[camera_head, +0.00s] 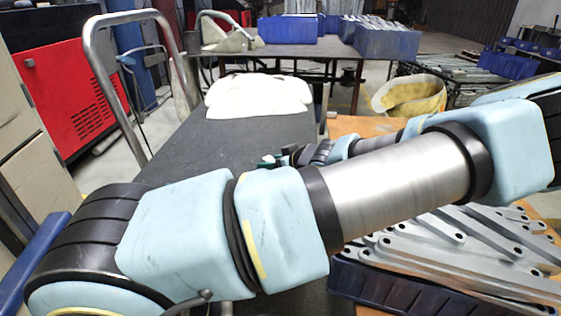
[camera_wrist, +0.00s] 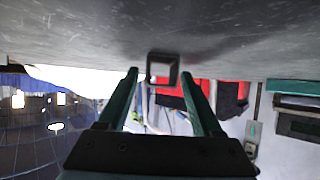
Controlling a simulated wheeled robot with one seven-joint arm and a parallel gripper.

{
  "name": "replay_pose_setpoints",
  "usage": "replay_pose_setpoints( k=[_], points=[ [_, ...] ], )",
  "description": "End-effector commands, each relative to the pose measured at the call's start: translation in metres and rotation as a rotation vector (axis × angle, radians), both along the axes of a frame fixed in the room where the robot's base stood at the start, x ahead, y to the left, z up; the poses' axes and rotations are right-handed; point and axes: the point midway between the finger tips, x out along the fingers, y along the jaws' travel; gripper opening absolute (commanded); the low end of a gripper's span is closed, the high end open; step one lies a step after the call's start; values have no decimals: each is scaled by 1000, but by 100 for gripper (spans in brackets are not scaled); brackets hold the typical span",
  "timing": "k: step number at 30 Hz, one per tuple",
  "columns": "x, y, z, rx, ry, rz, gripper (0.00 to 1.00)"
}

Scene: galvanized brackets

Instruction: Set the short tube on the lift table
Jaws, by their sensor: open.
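The lift table (camera_head: 190,150) has a dark flat top and a bent metal handle in the head view. Its dark surface (camera_wrist: 240,40) appears to fill the top of the wrist view, which looks upside down. The short tube (camera_wrist: 163,67), a small square grey piece with a dark end, stands against that surface. My gripper (camera_wrist: 160,74) is open, with green fingers on either side of the tube and visible space between. In the head view my gripper (camera_head: 272,160) is small and low over the table's right edge, partly hidden by my arm. The tube cannot be made out there.
A white cloth-like heap (camera_head: 258,94) lies at the table's far end. An orange bench with a dark crate (camera_head: 400,295) of galvanized brackets (camera_head: 450,240) is at right. The table's middle is clear.

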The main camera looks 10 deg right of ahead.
Motion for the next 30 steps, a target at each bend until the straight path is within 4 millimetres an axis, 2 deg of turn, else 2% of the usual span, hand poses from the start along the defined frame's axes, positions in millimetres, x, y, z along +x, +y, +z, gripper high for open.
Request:
replay_pose_setpoints(
  k=[21,30],
  points=[
    [-81,-48,52,-4,1,-1,67],
    [-91,-53,58,-1,2,0,67]
  ],
)
